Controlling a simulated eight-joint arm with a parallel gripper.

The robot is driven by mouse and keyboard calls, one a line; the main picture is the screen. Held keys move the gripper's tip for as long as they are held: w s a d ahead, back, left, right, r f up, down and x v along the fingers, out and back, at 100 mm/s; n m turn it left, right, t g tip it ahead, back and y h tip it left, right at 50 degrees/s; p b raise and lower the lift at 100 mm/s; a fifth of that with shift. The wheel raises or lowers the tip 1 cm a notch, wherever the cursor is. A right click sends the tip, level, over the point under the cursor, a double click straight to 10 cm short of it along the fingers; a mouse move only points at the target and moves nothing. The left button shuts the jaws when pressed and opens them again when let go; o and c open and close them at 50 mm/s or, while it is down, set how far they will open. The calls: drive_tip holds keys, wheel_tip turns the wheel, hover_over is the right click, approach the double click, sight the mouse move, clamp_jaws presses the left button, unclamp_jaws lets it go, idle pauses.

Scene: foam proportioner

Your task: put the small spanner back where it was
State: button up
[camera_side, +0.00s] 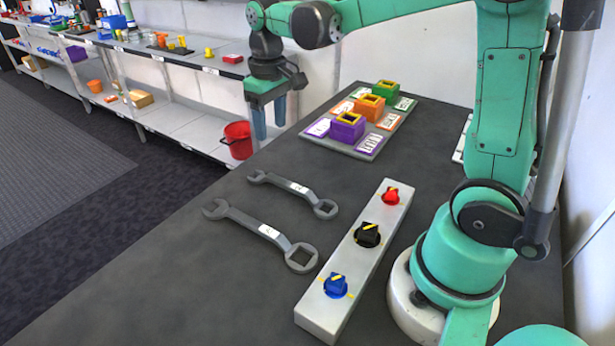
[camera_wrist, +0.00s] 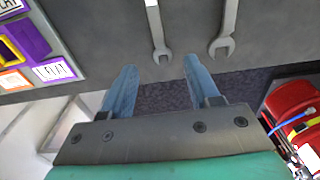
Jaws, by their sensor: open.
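The small spanner (camera_side: 293,190) lies flat on the dark table, its open jaw to the left and its ring end to the right. A larger spanner (camera_side: 262,231) lies roughly parallel to it, nearer the camera. My gripper (camera_side: 267,120) is open and empty, raised above the table's far left edge, beyond the small spanner's open end. In the wrist view my gripper (camera_wrist: 162,75) shows two blue fingers apart with nothing between them. The small spanner's open end (camera_wrist: 158,45) shows just ahead of the fingers, and the larger spanner (camera_wrist: 225,38) is to its right.
A grey board (camera_side: 371,143) with purple, orange and green blocks stands at the back right. A pale bar with blue, black and red knobs (camera_side: 367,235) lies right of the spanners. A red bucket (camera_side: 239,140) and shelves (camera_side: 165,105) are beyond the table edge.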

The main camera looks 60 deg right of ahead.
drive_tip(key=s+a+t, duration=0.6)
drive_tip(key=s, duration=0.2)
drive_tip(key=shift+a+r+t, duration=0.2)
drive_tip(key=shift+a+t, duration=0.05)
drive_tip(key=shift+t, duration=0.15)
idle(0.8)
